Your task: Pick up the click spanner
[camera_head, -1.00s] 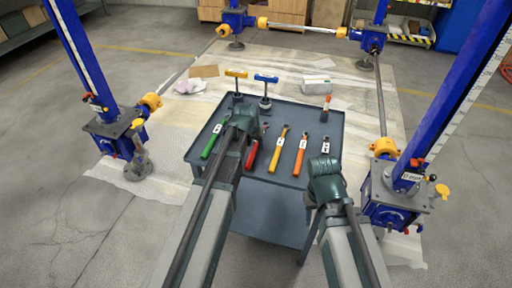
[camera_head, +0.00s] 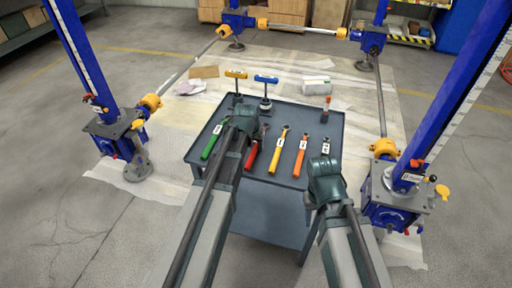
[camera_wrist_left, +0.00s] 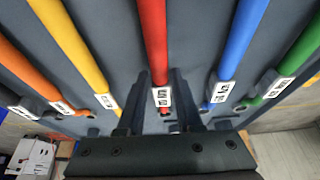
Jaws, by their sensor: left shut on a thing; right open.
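Several coloured spanners lie side by side on a grey table. A red-handled spanner (camera_wrist_left: 153,40) with a white label runs between the fingers of my left gripper (camera_wrist_left: 163,100), which is shut on it. In the head view, the left gripper (camera_head: 246,128) covers part of the red handle (camera_head: 251,157). A green spanner (camera_head: 211,143) lies to the left; yellow (camera_head: 277,155) and orange (camera_head: 301,156) ones lie to the right. A blue handle (camera_wrist_left: 243,30) shows in the wrist view but is hidden in the head view. My right gripper (camera_head: 325,165) is open and empty by the table's right front.
A dark spanner (camera_head: 325,145) lies at the right.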

